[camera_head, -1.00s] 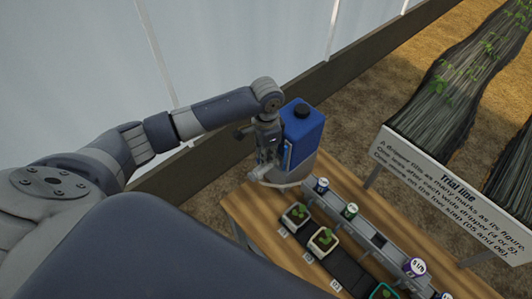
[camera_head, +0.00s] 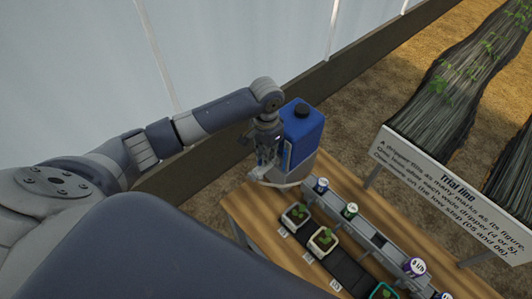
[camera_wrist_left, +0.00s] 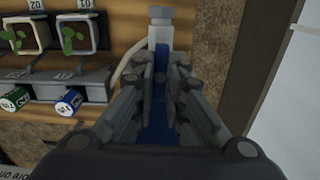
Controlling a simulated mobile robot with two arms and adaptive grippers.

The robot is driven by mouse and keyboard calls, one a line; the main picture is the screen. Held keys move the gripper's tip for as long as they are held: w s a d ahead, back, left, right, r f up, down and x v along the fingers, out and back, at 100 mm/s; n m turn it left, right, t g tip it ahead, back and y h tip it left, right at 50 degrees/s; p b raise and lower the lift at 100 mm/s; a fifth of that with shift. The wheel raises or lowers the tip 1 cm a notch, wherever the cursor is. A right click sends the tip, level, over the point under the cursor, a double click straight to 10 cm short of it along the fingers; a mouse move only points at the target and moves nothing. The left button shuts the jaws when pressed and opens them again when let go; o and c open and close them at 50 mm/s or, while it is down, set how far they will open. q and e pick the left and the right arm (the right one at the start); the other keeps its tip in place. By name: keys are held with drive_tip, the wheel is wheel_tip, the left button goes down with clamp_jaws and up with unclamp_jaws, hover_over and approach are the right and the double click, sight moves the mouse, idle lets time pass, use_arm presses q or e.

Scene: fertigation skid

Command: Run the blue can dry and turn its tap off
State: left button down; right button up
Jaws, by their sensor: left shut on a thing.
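My left gripper (camera_head: 264,161) is at the can's left side, pointing down at the tap. In the left wrist view, my left gripper (camera_wrist_left: 161,70) has its fingers closed in around the tap's handle, which they mostly hide. Blue shows between the fingers. A pale grey fitting (camera_wrist_left: 160,28) shows just beyond the fingertips. The can's liquid level and any flow cannot be made out. My right gripper is not in view.
The wooden table (camera_head: 258,222) carries potted seedlings (camera_head: 322,240) and a grey rail with coloured drippers (camera_head: 350,210). A "Trial line" sign (camera_head: 455,190) stands at the right. A pale wall (camera_head: 240,50) runs behind the can.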

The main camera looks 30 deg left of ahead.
use_arm(q)
drive_tip(key=shift+w+r, duration=0.2)
drive_tip(key=shift+w, duration=0.05)
drive_tip(key=c, duration=1.7)
unclamp_jaws()
drive_tip(key=shift+o, duration=0.3)
drive_tip(key=shift+s, duration=0.1)
drive_tip(key=shift+f, duration=0.1)
wheel_tip(320, 180, up, 12)
